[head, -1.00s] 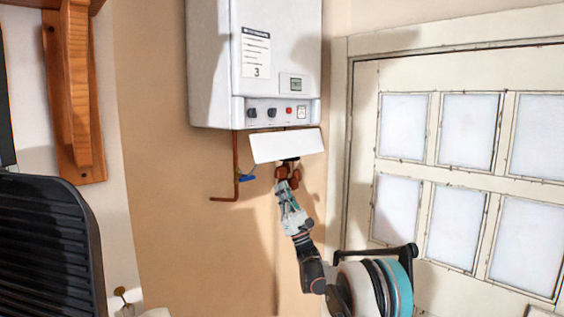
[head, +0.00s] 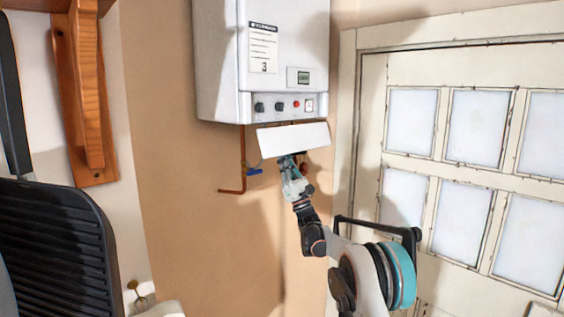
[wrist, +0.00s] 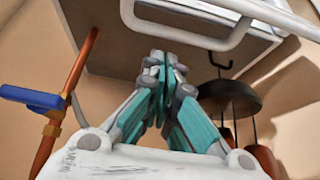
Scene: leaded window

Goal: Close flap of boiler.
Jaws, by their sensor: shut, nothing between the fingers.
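The boiler (head: 284,60) is a white box on the wall, with knobs and a small display on its front. Its flap (head: 294,138) is a white panel hanging open below the control strip (head: 283,106), tilted out toward the viewer. My gripper (head: 287,160) is just under the flap's lower edge in the head view; I cannot tell whether it touches. In the wrist view my gripper (wrist: 165,62) has its fingers together with nothing between them. A white rounded rim, likely of the flap, crosses above them there.
A copper pipe (head: 243,160) with a blue valve handle (head: 254,172) hangs left of my gripper, also close in the wrist view (wrist: 30,98). A paned door (head: 450,160) stands right, a wooden bracket (head: 86,90) left.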

